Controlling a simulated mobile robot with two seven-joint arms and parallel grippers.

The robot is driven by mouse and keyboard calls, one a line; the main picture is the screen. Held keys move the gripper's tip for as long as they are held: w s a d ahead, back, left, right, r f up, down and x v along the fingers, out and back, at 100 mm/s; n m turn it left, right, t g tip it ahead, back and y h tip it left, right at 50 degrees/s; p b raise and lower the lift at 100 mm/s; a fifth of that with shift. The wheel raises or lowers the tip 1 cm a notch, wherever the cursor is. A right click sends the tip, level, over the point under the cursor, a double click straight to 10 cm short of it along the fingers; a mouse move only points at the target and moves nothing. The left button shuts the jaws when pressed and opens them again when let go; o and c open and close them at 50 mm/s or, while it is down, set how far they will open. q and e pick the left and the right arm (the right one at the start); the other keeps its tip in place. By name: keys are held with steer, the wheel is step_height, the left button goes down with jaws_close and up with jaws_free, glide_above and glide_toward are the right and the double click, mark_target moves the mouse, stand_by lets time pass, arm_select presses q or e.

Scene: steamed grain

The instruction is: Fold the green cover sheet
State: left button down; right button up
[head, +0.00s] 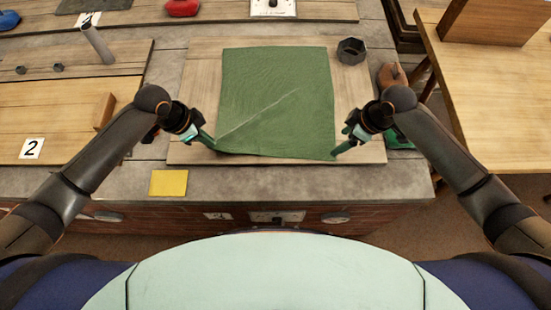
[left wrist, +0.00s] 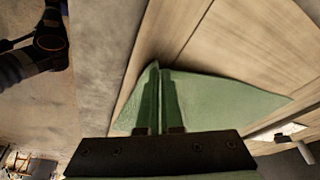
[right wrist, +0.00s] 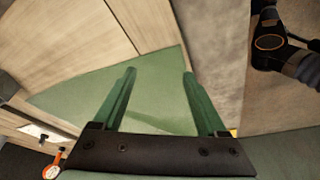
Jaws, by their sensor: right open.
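The green cover sheet (head: 270,80) lies spread on a wooden board, with a pale diagonal crease running from its near left corner toward the middle. My left gripper (head: 212,144) is at that corner. In the left wrist view its fingers (left wrist: 160,72) are close together with the sheet (left wrist: 220,102) around them, shut on its edge. My right gripper (head: 338,154) is at the near right corner. In the right wrist view its fingers (right wrist: 158,72) are wide apart over the sheet (right wrist: 155,95), with nothing gripped.
The wooden board (head: 195,85) carries a dark hexagonal nut-like piece (head: 351,51) at its far right. A brown pouch-like object (head: 391,76) lies beside it. A yellow square (head: 169,183) lies on the grey counter at the front left.

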mark_target(333, 147)
steer(key=c, duration=0.3)
step_height(333, 147, up, 4)
steer(key=a+r+g+h, duration=0.1)
steer(key=a+h, duration=0.1)
steer(key=shift+g+h, duration=0.3)
steer(key=shift+h, duration=0.2)
step_height(333, 147, down, 10)
steer(key=shift+w+d+r, duration=0.15)
steer(key=shift+c, duration=0.3)
